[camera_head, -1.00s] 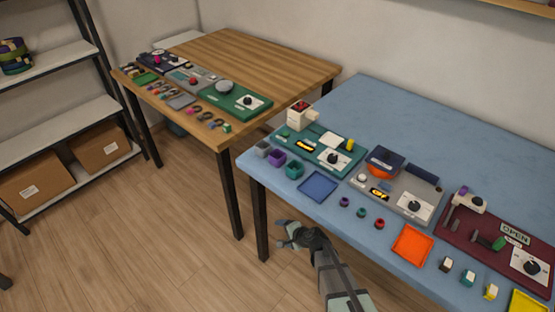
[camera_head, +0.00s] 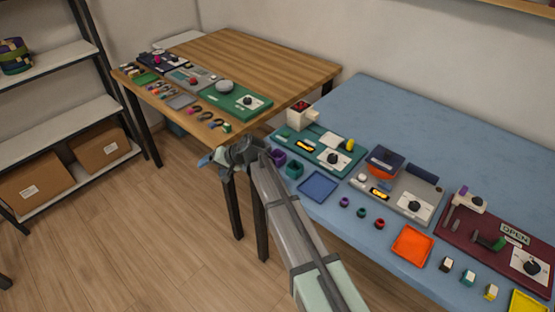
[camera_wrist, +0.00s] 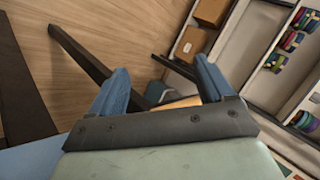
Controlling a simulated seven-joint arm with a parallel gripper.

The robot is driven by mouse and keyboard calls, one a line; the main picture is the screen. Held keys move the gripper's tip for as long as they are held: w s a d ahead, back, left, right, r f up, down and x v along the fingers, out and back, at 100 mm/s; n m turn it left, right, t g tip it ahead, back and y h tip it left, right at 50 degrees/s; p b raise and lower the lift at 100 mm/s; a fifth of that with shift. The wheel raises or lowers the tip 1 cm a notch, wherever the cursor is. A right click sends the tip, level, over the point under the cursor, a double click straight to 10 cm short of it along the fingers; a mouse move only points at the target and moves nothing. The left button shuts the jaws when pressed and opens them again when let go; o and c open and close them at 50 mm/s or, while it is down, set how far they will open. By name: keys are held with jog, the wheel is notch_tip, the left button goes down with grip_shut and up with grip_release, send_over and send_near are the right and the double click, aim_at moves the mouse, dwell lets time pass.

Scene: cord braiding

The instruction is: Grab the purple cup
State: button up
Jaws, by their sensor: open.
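The purple cup (camera_head: 279,157) stands upright at the left front end of the blue table, between a teal cup (camera_head: 294,170) and the gray cup's place, which my arm covers in the head view. My gripper (camera_head: 207,159) is open and empty, in the air just left of the blue table's edge and left of the purple cup. In the wrist view my two blue fingers (camera_wrist: 161,92) are spread apart with nothing between them. The purple cup is not visible in the wrist view.
The blue table (camera_head: 400,109) holds a green board (camera_head: 318,140), a gray board (camera_head: 385,186), a maroon board (camera_head: 480,228) and a blue tray (camera_head: 318,186). A wooden table (camera_head: 260,56) stands behind my gripper. The shelf rack (camera_head: 60,133) is left; open floor lies between.

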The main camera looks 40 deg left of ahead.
jog(key=w+d+r+n+t+h, duration=0.1)
jog(key=w+d+r+n+h, duration=0.35)
jog(key=w+r, duration=0.3)
notch_tip(320, 180, up, 9)
jog(key=n+t+h, duration=0.3)
jog(key=n+h, duration=0.1)
jog(key=n, duration=0.1)
send_over(278, 155)
jog(key=s+d, duration=0.1)
jog(key=s, duration=0.1)
notch_tip(278, 155, down, 7)
jog(key=shift+w+d+f, duration=0.1)
jog(key=shift+d+f, duration=0.2)
jog(key=shift+f, duration=2.5)
jog(key=c, duration=1)
